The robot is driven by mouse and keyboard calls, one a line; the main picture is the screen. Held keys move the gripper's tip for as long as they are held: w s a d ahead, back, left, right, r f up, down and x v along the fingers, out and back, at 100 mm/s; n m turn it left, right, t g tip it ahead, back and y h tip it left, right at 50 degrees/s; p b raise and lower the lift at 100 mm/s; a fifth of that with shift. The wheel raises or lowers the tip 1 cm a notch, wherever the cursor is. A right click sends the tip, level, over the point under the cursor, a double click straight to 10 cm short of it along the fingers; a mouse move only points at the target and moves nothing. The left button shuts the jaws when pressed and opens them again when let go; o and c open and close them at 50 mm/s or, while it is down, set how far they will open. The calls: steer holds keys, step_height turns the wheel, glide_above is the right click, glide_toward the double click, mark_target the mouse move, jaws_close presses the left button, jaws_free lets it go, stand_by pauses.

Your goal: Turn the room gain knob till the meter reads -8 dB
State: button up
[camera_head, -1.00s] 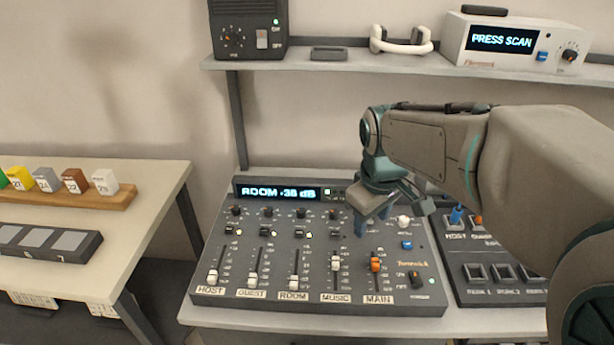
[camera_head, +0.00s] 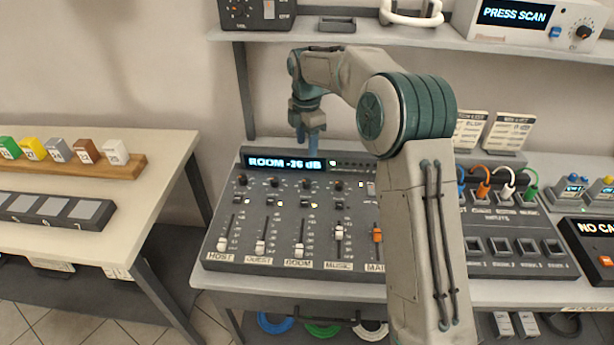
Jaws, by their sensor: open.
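The mixer (camera_head: 223,257) stands on the bench, with labelled columns HOST, GUEST, ROOM, MUSIC and MAIN. The small dark room gain knob (camera_head: 306,184) is at the top of the ROOM column. The meter display (camera_head: 284,163) at the mixer's back edge reads ROOM with a negative value of about -26 or -36 dB; the first digit is unclear. My gripper (camera_head: 308,142) is open and empty, pointing down. In the picture it is above the room knob, in front of the display's upper right, and apart from the knob.
Other gain knobs stand close on both sides, such as the guest knob (camera_head: 273,182) and music knob (camera_head: 338,186). The room fader (camera_head: 299,250) is lower down. A shelf (camera_head: 345,36) runs behind. My arm hides part of the MAIN column. A patch panel (camera_head: 478,263) stands right.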

mark_target(307, 181)
step_height(307, 181, down, 13)
steer(key=shift+f+p, duration=0.1)
steer(key=shift+p, duration=0.6)
steer(key=c, duration=1)
